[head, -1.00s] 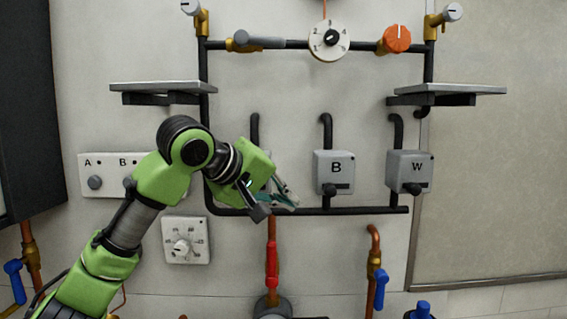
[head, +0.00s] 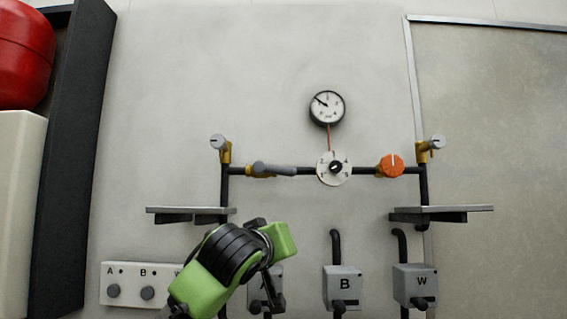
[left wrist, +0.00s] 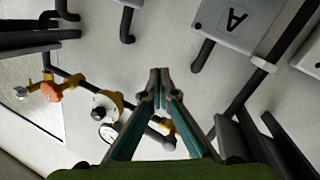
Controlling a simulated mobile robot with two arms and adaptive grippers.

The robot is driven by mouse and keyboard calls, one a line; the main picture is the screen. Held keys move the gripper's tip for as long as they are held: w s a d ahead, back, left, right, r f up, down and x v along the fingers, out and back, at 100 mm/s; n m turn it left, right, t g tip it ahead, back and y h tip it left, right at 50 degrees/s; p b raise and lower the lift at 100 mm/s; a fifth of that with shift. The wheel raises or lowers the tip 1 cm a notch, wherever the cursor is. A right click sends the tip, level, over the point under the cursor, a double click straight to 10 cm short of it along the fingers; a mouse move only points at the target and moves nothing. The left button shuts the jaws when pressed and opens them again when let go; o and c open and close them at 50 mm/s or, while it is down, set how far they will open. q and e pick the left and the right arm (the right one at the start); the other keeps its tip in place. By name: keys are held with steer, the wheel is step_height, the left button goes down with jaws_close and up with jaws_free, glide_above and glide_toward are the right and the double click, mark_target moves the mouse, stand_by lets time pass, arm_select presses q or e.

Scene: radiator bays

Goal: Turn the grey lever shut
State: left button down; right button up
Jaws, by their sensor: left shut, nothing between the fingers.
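The grey lever (head: 277,170) sits on a brass valve body (head: 256,170) at the left part of the black horizontal pipe. It lies along the pipe and points right. In the left wrist view the brass valve (left wrist: 168,126) shows partly behind my fingers, and the lever cannot be made out clearly. My left gripper (left wrist: 158,86) is shut and empty, its fingertips together. In the head view its green hand is below the lever, apart from it, in front of box A; the fingertips are hidden there. My right gripper is not in view.
A white dial (head: 334,169) and an orange knob (head: 391,166) are on the same pipe, right of the lever. A gauge (head: 326,108) is above. Grey shelves (head: 190,210) (head: 442,209) jut out on both sides. Boxes B (head: 343,284) and W (head: 415,286) hang below.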

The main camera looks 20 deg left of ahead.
arm_select(q)
step_height(320, 180, up, 6)
steer(key=f+m+t+y, duration=0.1)
steer(key=t+y, duration=0.1)
step_height(320, 180, up, 18)
steer(key=f+m+t+y+p, duration=0.1)
steer(key=m+t+y+p, duration=0.25)
steer(key=p, duration=0.55)
glide_above(275, 170)
steer(key=s+d, duration=0.2)
steer(key=d, duration=0.1)
steer(key=shift+n+t, duration=0.25)
steer(key=shift+n, duration=0.1)
steer(key=f, duration=0.1)
steer(key=f+p, duration=0.1)
steer(key=w+f+p, duration=0.1)
steer(key=f, duration=0.1)
steer(key=shift+a, duration=0.35)
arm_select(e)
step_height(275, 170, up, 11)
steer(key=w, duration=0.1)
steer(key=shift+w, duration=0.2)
arm_select(q)
steer(key=shift+d+r, duration=0.1)
steer(key=shift+d, duration=0.05)
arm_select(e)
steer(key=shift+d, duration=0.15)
